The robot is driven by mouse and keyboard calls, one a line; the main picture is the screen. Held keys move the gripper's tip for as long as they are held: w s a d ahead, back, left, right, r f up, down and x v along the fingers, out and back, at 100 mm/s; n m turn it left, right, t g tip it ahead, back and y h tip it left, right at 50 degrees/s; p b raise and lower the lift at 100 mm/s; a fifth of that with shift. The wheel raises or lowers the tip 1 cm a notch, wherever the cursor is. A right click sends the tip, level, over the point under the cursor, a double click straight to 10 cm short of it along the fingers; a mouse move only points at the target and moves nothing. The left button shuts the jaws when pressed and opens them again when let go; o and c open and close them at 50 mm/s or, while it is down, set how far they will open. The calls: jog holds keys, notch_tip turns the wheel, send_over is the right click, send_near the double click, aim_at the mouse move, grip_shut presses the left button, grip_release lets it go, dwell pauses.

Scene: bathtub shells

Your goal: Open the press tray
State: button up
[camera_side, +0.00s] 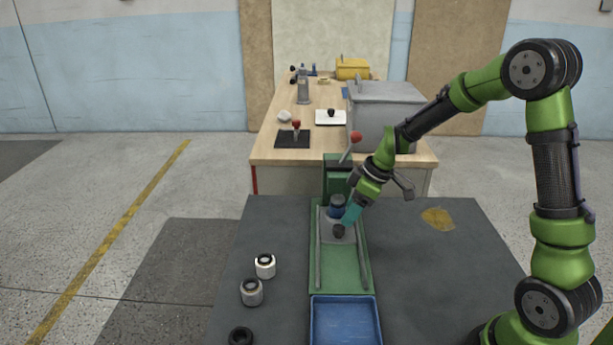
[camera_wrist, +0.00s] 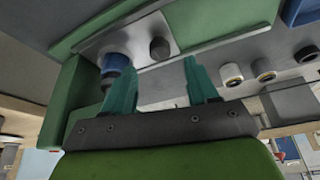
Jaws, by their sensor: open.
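The press tray (camera_side: 330,222) is a grey metal plate. It lies between two rails on the green base (camera_side: 345,262), at the press end. A black knob (camera_side: 339,231) stands on its front part; it also shows in the wrist view (camera_wrist: 159,48). The green press (camera_side: 336,180) with a red-ball lever (camera_side: 356,137) stands behind, its dark blue ram (camera_side: 337,207) over the tray. My gripper (camera_side: 349,213) is open, its teal fingers just above and right of the knob in the side view. In the wrist view, the fingers (camera_wrist: 161,78) show apart, with the knob beyond the gap.
An empty blue bin (camera_side: 345,322) sits at the front end of the base. Two pale cylinders (camera_side: 265,265) (camera_side: 251,292) and a black ring (camera_side: 240,337) are on the left. A yellow patch (camera_side: 438,219) lies on the right. A wooden bench (camera_side: 270,150) stands behind.

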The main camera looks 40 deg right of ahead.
aim_at(340, 227)
jog(key=x, duration=0.5)
jog(key=shift+w+a+f, duration=0.1)
jog(key=shift+w+f, duration=0.05)
jog(key=shift+f, duration=0.15)
grip_shut()
